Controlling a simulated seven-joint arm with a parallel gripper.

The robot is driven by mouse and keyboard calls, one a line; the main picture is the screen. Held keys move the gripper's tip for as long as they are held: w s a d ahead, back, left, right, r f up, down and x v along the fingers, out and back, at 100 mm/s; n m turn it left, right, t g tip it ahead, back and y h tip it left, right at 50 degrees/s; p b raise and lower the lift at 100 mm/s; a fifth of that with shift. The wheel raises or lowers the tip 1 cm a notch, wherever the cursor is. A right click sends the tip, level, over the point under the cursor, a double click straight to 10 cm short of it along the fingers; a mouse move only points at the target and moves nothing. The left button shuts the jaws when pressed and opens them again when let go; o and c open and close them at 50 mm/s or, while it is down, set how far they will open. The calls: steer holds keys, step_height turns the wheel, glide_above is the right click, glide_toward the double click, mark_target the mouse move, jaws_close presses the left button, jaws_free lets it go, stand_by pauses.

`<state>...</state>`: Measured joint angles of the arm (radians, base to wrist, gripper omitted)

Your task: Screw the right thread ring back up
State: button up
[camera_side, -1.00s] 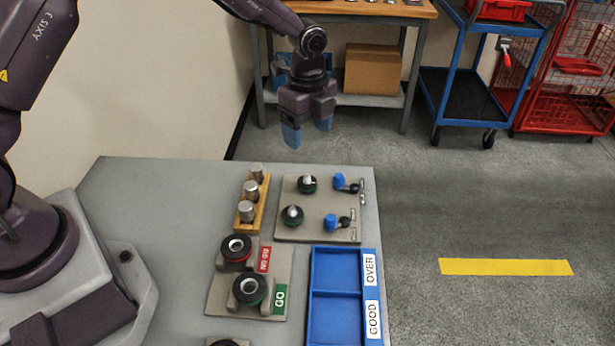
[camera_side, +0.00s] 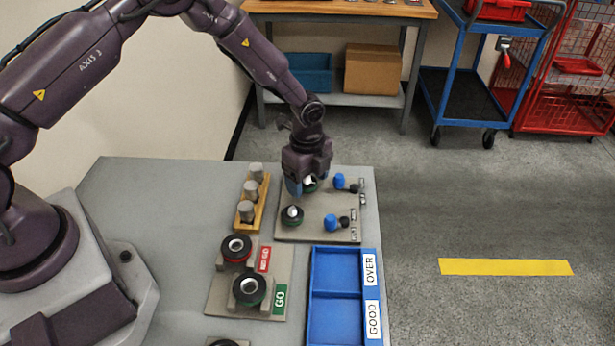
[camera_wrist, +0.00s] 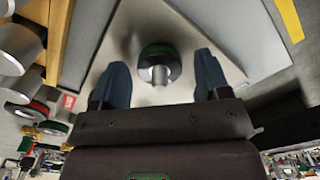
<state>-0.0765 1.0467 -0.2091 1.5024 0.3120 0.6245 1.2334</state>
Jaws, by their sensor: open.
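A black thread ring with a green edge and a silver plug (camera_side: 309,181) stands on the far part of a beige plate (camera_side: 326,228). Part of it is hidden by my gripper (camera_side: 306,176) in the side view. In the wrist view this ring (camera_wrist: 158,53) lies between the two blue fingers of my gripper (camera_wrist: 162,82), with a gap on each side. My gripper is open, points down and holds nothing. A second, similar ring with a silver plug (camera_side: 292,216) stands nearer on the same plate, clear of my gripper.
Blue knobs (camera_side: 331,222) stand on the plate's right side. A wooden rack of steel cylinders (camera_side: 247,212) is close on the left. NO GO (camera_side: 237,248) and GO ring gauges (camera_side: 249,289) sit in front, beside a blue two-compartment tray (camera_side: 312,290).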

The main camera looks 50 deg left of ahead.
steer(key=c, duration=0.9)
steer(key=shift+c, duration=0.2)
steer(key=n, duration=0.4)
steer(key=shift+n, duration=0.4)
steer(key=n, duration=0.5)
steer(key=shift+n, duration=0.3)
steer(key=n, duration=1)
steer(key=shift+f+n, duration=0.1)
steer(key=shift+n, duration=0.2)
